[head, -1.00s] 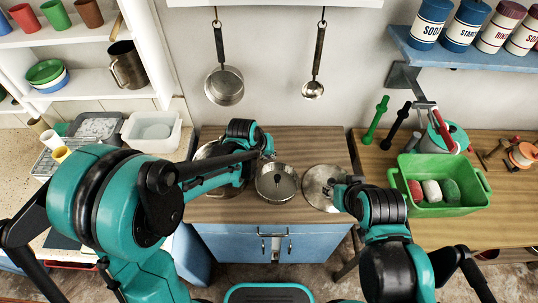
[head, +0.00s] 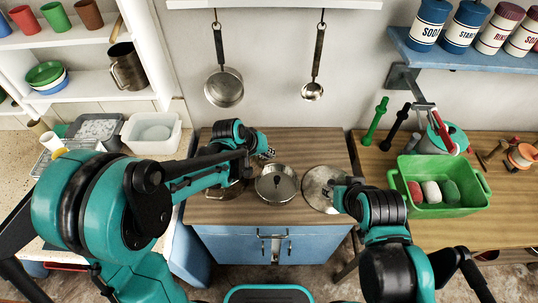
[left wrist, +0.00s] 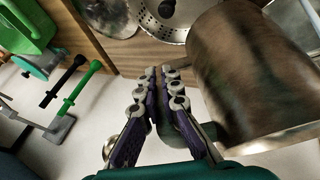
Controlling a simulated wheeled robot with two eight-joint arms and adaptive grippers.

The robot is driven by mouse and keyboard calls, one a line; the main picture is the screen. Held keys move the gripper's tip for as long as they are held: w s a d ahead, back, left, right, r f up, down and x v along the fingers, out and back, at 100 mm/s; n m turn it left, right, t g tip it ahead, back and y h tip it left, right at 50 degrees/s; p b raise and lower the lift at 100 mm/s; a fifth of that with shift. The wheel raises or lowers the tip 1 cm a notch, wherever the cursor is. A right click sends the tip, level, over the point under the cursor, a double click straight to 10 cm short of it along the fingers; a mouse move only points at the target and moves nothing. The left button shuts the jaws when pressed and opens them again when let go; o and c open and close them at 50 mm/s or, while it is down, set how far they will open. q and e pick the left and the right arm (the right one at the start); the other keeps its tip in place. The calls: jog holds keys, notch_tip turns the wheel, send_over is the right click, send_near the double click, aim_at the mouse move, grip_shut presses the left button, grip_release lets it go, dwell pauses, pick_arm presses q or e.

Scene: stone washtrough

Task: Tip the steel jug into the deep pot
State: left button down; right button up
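The steel jug (left wrist: 255,75) is a brownish metal cylinder, large at the right of the left wrist view. In the head view a part of it (head: 228,191) seems to show below my left arm; the rest is hidden. My left gripper (left wrist: 158,72) has its fingers nearly together, apparently on the jug's dark handle, with the jug's body beside the fingers. In the head view this gripper (head: 266,153) is above the back of the wooden counter. A round steel pot (head: 277,196), apparently the deep pot, stands to its lower right. My right gripper (head: 332,190) is over a flat round steel piece; its fingers are unclear.
The flat steel piece (head: 318,198) lies right of the pot. A green tub (head: 447,209) stands on the right-hand table. A pan (head: 224,88) and a ladle (head: 313,90) hang on the wall behind. Another metal jug (head: 128,70) stands on the left shelf.

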pick_arm(q)
jog(key=shift+r+h, duration=0.3)
jog(key=shift+h, duration=0.1)
dwell(0.6)
jog(key=shift+a+r+h+b, duration=0.25)
jog(key=shift+r+h+b, duration=0.1)
jog(key=shift+r+h, duration=0.2)
dwell(1.6)
jog(key=shift+a+r+n+h+b, duration=0.5)
jog(key=shift+a+r+h+b, duration=0.2)
jog(key=shift+h+b, duration=0.35)
dwell(3.8)
